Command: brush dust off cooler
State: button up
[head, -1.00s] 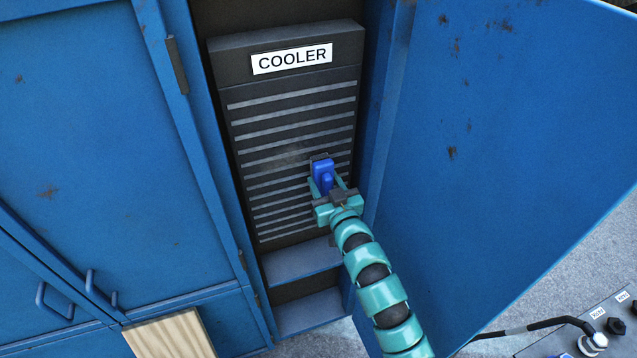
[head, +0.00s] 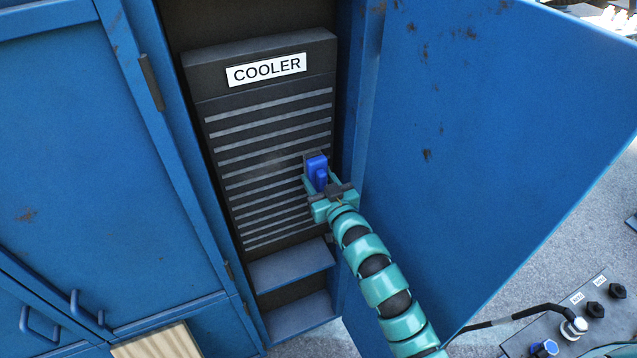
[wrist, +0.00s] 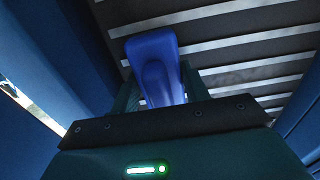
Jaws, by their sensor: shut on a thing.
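The cooler (head: 262,125) is a dark upright unit with light horizontal slats and a white COOLER label (head: 266,69), set inside the open blue cabinet. A faint greyish smudge shows on its slats left of my gripper. My gripper (head: 318,180) is shut on a blue brush (head: 317,168), in front of the right side of the slats at mid height. The brush has a dark end towards the cooler; I cannot tell whether it touches. In the wrist view the blue brush (wrist: 155,62) stands between my fingers, with the slats (wrist: 240,45) behind it.
The open cabinet door (head: 480,130) stands close to the right of my arm. A closed blue door (head: 80,150) is at left. Two shelves (head: 292,266) lie below the cooler. A dark connector panel (head: 580,315) with a cable is at lower right.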

jog(key=shift+s+a+b, duration=0.2)
jog(key=shift+a+b, duration=0.35)
jog(key=shift+b, duration=0.05)
jog(key=shift+s+a+b, duration=0.2)
jog(key=shift+a+b, duration=0.3)
jog(key=shift+b, duration=0.1)
jog(key=shift+s+a+r+b, duration=0.2)
jog(key=shift+a+b, duration=0.2)
jog(key=shift+a, duration=0.15)
jog(key=a+b, duration=0.1)
jog(key=s+a+b, duration=0.1)
jog(key=shift+a+f+b, duration=0.15)
jog(key=shift+a+b, duration=0.15)
jog(key=shift+s+a+b, duration=0.45)
jog(key=shift+a+b, duration=0.3)
jog(key=shift+a, duration=0.15)
jog(key=shift+s+a+b, duration=0.4)
jog(key=shift+a+b, duration=0.35)
jog(key=shift+a, duration=0.1)
jog(key=shift+s+a+b, duration=0.2)
jog(key=shift+a+b, duration=0.45)
jog(key=shift+b, duration=0.05)
jog(key=shift+s+a+b, duration=0.35)
jog(key=shift+a+b, duration=0.3)
jog(key=shift+a, duration=0.25)
